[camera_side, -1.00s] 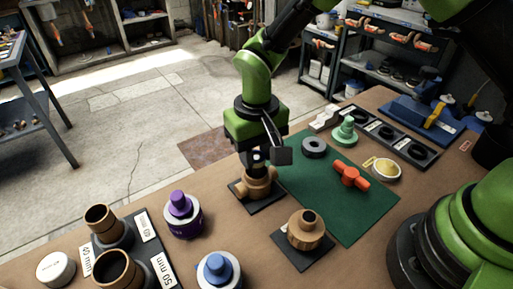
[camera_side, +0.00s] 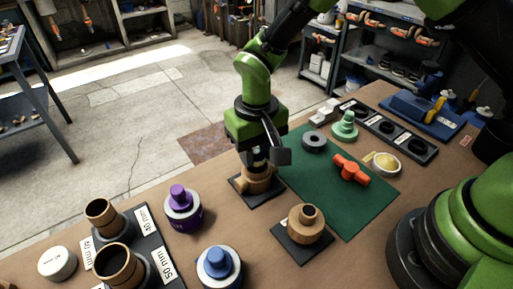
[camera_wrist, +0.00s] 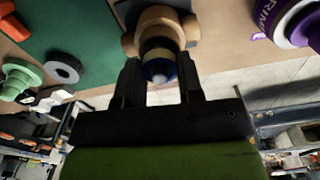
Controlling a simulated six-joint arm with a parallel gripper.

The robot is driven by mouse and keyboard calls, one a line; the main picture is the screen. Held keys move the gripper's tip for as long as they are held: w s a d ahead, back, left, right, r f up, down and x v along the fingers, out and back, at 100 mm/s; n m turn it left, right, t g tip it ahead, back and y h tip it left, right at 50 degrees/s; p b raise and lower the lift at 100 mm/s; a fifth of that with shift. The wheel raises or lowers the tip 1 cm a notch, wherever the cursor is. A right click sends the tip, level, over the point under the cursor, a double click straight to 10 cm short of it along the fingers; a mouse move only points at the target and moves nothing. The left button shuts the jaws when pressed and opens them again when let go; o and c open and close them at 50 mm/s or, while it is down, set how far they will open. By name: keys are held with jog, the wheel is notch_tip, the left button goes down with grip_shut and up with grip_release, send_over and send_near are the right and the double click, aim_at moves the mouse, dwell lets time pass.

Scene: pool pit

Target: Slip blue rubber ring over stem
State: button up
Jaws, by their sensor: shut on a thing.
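My gripper (camera_wrist: 158,64) is shut on the blue rubber ring (camera_wrist: 149,70), which shows dark blue between the two fingers in the wrist view. A pale rounded tip (camera_wrist: 160,77), which looks like the stem's end, shows in the middle of the ring. Beyond it is the tan valve body (camera_wrist: 160,19), with a dark band below the ring. In the side view my gripper (camera_side: 257,160) points down over this valve body (camera_side: 257,182), which stands on a black square plate (camera_side: 268,199). The fingers hide the ring there, so how far down the stem it sits cannot be told.
A second tan fitting (camera_side: 305,225) stands in front on its own black plate. A purple-topped pot (camera_side: 183,210) and a blue-topped pot (camera_side: 218,266) stand to the left. The green mat (camera_side: 325,194) holds a grey ring (camera_side: 314,142) and an orange-red handle (camera_side: 350,170).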

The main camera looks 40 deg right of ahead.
jog(key=shift+f, duration=0.35)
jog(key=shift+f, duration=0.25)
jog(key=shift+f, duration=0.1)
dwell(0.3)
dwell(0.5)
jog(key=o, duration=1.3)
jog(key=shift+r, duration=4.1)
